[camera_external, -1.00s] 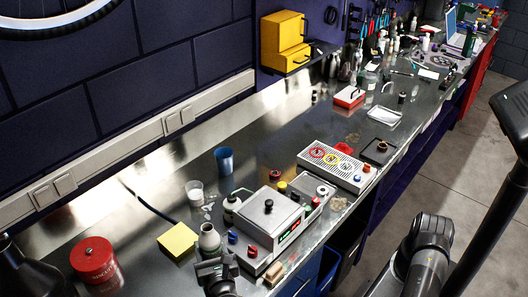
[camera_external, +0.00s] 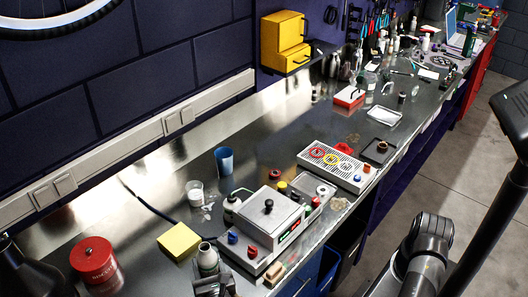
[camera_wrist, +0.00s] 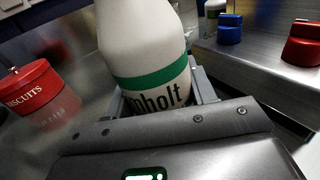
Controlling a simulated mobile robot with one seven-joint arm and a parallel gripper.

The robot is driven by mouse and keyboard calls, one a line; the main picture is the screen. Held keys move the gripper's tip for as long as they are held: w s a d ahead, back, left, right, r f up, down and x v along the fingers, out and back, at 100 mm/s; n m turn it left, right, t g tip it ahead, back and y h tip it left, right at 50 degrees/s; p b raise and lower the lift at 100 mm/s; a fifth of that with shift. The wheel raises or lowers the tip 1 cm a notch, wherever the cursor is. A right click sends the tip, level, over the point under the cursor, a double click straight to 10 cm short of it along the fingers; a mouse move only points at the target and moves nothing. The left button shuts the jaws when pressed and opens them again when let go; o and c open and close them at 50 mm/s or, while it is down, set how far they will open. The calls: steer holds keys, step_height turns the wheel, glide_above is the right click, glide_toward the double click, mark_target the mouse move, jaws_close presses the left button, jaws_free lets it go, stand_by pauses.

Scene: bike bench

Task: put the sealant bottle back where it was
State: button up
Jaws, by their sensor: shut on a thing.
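The sealant bottle (camera_external: 207,258) is pale with a green band and dark lettering. It fills the upper middle of the wrist view (camera_wrist: 145,45). My gripper (camera_external: 211,277) is shut around its lower body, with a finger on each side in the wrist view (camera_wrist: 160,92). The bottle is close to upright in the external view, at the near part of the bench. Its base is hidden by my gripper, so I cannot tell whether it touches the bench.
A yellow block (camera_external: 179,241) and a red biscuit tin (camera_external: 94,259) stand to the left. A grey box with knobs (camera_external: 266,219) is close on the right, with a smaller bottle (camera_external: 231,207) beside it. A white cup (camera_external: 195,193) and blue cup (camera_external: 224,160) stand farther back.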

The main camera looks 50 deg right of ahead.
mark_target(208, 259)
steer(key=o, duration=1.1)
steer(key=shift+r, duration=0.1)
steer(key=v, duration=0.3)
steer(key=shift+r, duration=0.3)
step_height(208, 259, up, 5)
steer(key=shift+f, duration=0.1)
steer(key=shift+r, duration=0.75)
